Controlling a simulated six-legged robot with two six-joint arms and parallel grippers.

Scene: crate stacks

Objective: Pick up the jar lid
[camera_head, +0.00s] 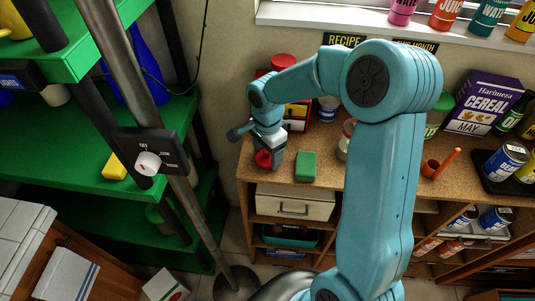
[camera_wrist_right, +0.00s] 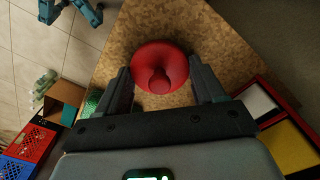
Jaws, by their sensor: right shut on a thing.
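The jar lid (camera_wrist_right: 160,60) is a round red disc with a raised knob. In the wrist view it sits between the two dark fingertips of my right gripper (camera_wrist_right: 161,70), its knob facing the camera. The right gripper (camera_head: 268,156) is shut on it, gripping it by opposite sides of its rim. In the head view the red lid (camera_head: 263,158) is partly hidden by the gripper, near the left end of the wooden shelf top. I cannot tell whether it touches the surface. My left gripper is not identifiable in either view.
A green sponge (camera_head: 306,166) lies right of the gripper. Red and yellow drawers (camera_head: 297,115) stand behind it. A jar (camera_head: 346,139) stands partly behind my arm. The cork-like shelf top (camera_head: 250,181) ends just left of the gripper, with tiled floor (camera_wrist_right: 48,60) beyond.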

